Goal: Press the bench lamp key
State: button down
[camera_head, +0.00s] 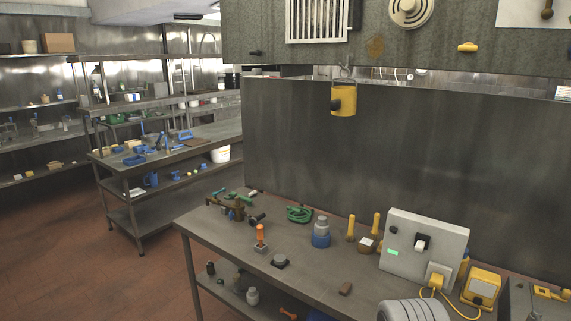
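A grey control box (455,240) with a sloped front stands at the right of the near steel bench (320,275). On its face are a small lit green rectangle (393,253), a white-and-black switch (421,243) and a small dark spot at the upper left. A yellow plug (437,275) with a yellow cable sits at its lower right. I cannot read any label, so I cannot tell which part is the bench lamp key.
Near the box are a yellow box (480,287), a brown block (346,288), a grey ribbed object (412,310), yellow-handled tools and a blue-grey bottle (321,232). A yellow lantern (343,99) hangs above. Open floor (60,240) lies at left.

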aim_at(477, 301)
jog(key=u, duration=0.4)
jog(key=i, duration=1.15)
jog(key=z, duration=2.35)
